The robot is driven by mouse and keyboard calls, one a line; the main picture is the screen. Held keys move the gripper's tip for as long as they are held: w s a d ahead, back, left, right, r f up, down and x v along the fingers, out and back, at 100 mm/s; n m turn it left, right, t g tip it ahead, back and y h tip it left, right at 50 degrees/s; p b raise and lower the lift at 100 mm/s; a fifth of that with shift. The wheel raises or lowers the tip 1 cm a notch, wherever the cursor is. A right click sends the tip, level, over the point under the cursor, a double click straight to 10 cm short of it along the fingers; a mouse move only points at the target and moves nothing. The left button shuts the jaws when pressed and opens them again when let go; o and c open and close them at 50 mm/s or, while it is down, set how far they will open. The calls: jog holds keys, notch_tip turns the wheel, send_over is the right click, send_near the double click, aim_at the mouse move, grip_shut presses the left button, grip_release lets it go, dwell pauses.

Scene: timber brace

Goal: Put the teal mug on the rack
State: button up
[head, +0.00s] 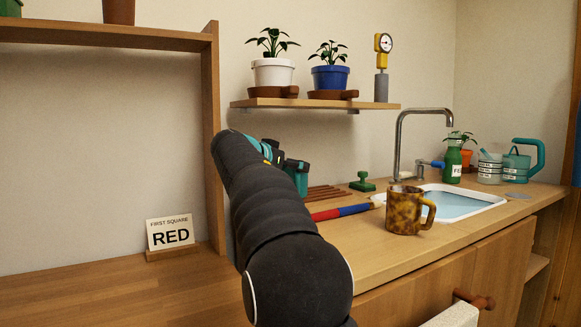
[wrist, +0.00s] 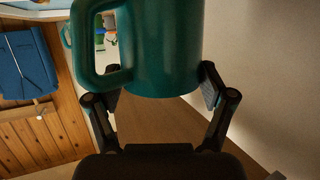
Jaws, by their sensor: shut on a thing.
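The teal mug (wrist: 170,50) fills the top of the wrist view, with its handle on the left. My gripper (wrist: 160,92) is shut on the mug, one finger on each side of it. In the head view my gripper (head: 294,167) is partly hidden behind my dark arm, and only small teal patches show there, so the mug's pose is unclear. A brown slatted rack (head: 327,193) lies on the counter just right of and beyond my gripper, partly hidden by my arm.
A brown tortoiseshell mug (head: 405,212) stands by the sink (head: 455,205). A red-and-blue bar (head: 342,212) and a green stamp-like object (head: 362,183) lie near the rack. Overhead, a shelf (head: 315,104) holds potted plants. A sign (head: 170,234) reads RED.

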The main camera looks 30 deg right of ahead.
jog(key=shift+f+b, duration=0.35)
jog(key=shift+f, duration=0.1)
jog(key=o, duration=1.4)
